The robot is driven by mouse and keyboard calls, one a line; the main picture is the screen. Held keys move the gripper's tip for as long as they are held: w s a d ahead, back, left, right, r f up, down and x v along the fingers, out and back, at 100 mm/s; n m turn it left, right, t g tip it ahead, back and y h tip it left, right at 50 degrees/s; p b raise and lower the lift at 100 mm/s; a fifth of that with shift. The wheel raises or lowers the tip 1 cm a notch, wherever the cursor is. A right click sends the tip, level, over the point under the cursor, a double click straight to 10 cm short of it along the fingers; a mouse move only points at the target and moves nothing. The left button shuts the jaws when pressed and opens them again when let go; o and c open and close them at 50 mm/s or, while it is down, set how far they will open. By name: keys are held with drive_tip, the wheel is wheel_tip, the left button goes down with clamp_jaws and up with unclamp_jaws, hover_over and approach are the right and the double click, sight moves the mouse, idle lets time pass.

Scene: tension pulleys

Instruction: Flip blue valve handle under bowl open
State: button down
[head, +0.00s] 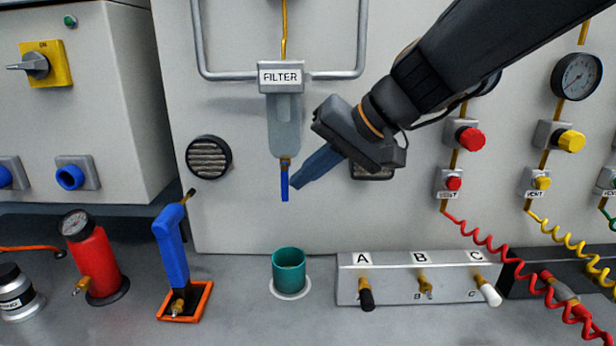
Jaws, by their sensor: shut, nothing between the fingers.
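The blue valve handle (284,186) hangs straight down from a small brass fitting under the grey filter bowl (285,122). The bowl is mounted below the FILTER-labelled head (281,77) on the panel. My gripper (298,183) comes in from the upper right with its fingers angled down and left. The fingers are shut with nothing held. Their tips are just to the right of the handle; I cannot tell whether they touch it. The handle is fully visible.
A teal cup (289,272) stands on the bench below the handle. A valve block (420,282) marked A, B, C is to its right. A blue tool (172,246) stands in an orange tray at left, beside a red canister (92,262). Vents sit on the panel.

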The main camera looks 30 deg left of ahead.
drive_tip(key=w+d+r+b, duration=0.25)
drive_tip(key=d+r, duration=0.45)
drive_tip(key=d, duration=0.4)
drive_tip(key=w+d+f+m+t+h, duration=0.1)
drive_tip(key=d+f+m+h, duration=0.25)
drive_tip(key=d+f, duration=1.2)
drive_tip(key=s+d+f+m+h+p, duration=0.1)
drive_tip(key=s+d+f+h, duration=0.1)
drive_tip(key=s+d+f, duration=0.2)
drive_tip(key=s+d+f+m+g+h+p, duration=0.1)
drive_tip(key=s+d+f+h, duration=0.2)
drive_tip(key=d+f, duration=0.7)
drive_tip(key=s+d, duration=0.1)
drive_tip(key=d, duration=0.3)
drive_tip(key=shift+s+d+f+h, duration=0.3)
drive_tip(key=shift+s+d+h, duration=0.05)
drive_tip(key=shift+s, duration=0.05)
drive_tip(key=shift+a, duration=0.15)
